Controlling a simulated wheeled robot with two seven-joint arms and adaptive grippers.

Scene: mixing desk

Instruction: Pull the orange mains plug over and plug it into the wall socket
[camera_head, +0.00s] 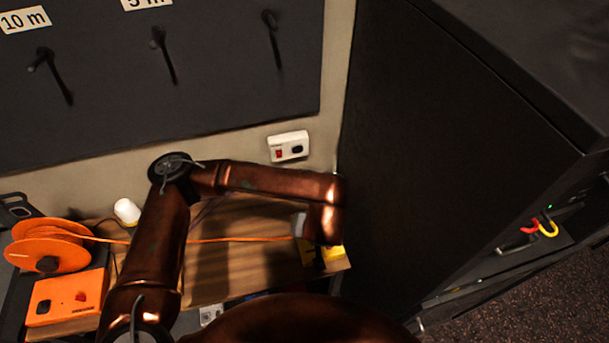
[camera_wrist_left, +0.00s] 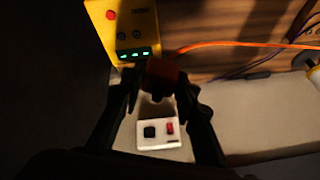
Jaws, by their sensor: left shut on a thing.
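The orange plug (camera_wrist_left: 161,73) sits between the fingers of my left gripper (camera_wrist_left: 158,88), which is shut on it; the plug's face is dark in the left wrist view. In the head view my left arm's wrist hides the gripper and plug. The orange cable (camera_head: 225,240) runs from the orange reel (camera_head: 47,246) rightward over the wooden desk to my wrist; it also shows in the left wrist view (camera_wrist_left: 240,44). The white wall socket (camera_head: 289,146), with a red switch and a dark outlet, is on the wall; it appears below the plug in the left wrist view (camera_wrist_left: 158,133), apart from it. My right gripper is not in view.
A yellow box (camera_head: 333,253) with green lights stands on the desk (camera_head: 240,214), close to the plug in the left wrist view (camera_wrist_left: 122,30). A tall black cabinet (camera_head: 440,150) borders the right side. A white-topped object (camera_head: 127,211) stands near the reel.

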